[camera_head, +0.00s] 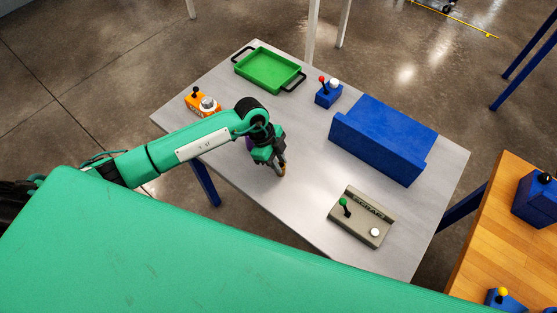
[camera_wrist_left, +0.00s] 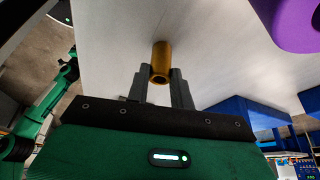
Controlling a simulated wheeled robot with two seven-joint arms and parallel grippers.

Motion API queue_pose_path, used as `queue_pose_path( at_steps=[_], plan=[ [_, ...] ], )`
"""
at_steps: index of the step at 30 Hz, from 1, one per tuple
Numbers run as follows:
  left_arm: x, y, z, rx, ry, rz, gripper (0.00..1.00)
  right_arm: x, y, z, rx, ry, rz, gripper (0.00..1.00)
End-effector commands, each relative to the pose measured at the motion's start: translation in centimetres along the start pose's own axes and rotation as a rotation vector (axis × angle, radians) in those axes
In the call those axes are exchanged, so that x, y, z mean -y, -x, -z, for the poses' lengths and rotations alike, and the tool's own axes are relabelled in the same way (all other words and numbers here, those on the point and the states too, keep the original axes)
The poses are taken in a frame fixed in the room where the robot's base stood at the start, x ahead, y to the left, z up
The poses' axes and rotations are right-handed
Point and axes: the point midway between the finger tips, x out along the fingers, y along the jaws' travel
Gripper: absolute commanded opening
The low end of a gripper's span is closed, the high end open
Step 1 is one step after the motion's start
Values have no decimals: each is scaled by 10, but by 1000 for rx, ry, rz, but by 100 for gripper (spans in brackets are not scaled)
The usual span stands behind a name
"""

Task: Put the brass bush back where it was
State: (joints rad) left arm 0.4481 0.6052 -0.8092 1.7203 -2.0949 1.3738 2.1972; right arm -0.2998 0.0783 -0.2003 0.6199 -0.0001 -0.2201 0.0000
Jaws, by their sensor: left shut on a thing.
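The brass bush (camera_wrist_left: 161,60) is a short gold-coloured hollow cylinder. My left gripper (camera_wrist_left: 160,78) is shut on it, with one grey finger on each side and the open end of the bush facing the wrist camera. In the head view, my left gripper (camera_head: 281,168) points down over the middle of the grey table, and only a small gold patch of the bush (camera_head: 283,173) shows at the fingertips. I cannot tell whether the bush touches the table. My right gripper is not in view.
On the grey table (camera_head: 235,185) stand a green tray (camera_head: 268,72), an orange box with a dial (camera_head: 203,106), a small blue lever box (camera_head: 328,96), a large blue box (camera_head: 380,135) and a grey lever panel (camera_head: 360,218). Something purple (camera_wrist_left: 293,22) is close by. A wooden table (camera_head: 500,240) is at right.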

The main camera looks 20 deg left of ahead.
Motion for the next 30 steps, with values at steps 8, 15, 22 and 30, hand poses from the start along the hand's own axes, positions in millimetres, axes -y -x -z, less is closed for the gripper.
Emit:
queue_pose_path(
  at_steps=[8, 15, 22, 30],
  plan=[
    [0, -1, 0, 0, 0, -1, 45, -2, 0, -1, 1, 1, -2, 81],
    [0, 3, 0, 0, 0, 1, 45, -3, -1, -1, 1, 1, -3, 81],
    [1, 38, -2, 1, -1, 5, 45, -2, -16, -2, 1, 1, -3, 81],
    [1, 94, -1, 1, -1, 3, 45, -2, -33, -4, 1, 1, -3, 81]
  ],
)
